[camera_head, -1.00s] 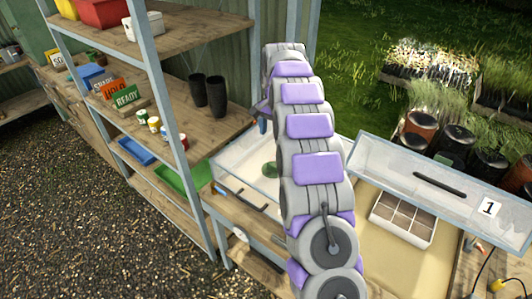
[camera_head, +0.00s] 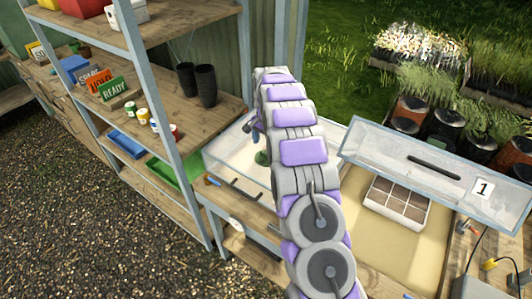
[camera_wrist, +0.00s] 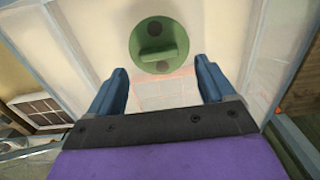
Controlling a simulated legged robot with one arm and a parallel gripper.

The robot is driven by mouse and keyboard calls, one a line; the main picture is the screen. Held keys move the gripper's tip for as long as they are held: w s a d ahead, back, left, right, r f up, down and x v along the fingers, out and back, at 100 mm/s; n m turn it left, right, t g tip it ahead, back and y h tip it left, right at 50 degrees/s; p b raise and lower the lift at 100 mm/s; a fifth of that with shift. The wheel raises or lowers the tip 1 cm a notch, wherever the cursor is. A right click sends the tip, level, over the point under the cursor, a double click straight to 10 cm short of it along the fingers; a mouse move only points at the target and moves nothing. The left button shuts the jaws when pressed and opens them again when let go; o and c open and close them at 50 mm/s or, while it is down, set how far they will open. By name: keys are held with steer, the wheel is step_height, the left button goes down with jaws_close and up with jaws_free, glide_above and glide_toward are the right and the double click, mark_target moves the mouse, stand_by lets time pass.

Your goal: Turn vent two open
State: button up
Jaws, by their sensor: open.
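A round green vent (camera_wrist: 153,44) with a raised bar handle across it and dark holes above and below the bar sits on a pale translucent lid (camera_wrist: 90,40) in the wrist view. My gripper (camera_wrist: 160,68) is open, with its two blue fingers apart. The vent shows just beyond the fingertips, roughly between them, and the bar is not held. No number is visible on this vent. In the head view only a green bit of it (camera_head: 262,158) shows beside my arm, which hides the rest.
A clear lid marked 1 (camera_head: 465,192) with a dark bar is to the right, over a box with a divided white tray (camera_head: 425,213). Gravel (camera_head: 70,200) in front is open.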

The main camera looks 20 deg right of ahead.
mark_target(266, 153)
step_height(266, 153, down, 5)
steer(key=shift+f, duration=0.1)
steer(key=shift+c, duration=0.4)
steer(key=c, duration=1)
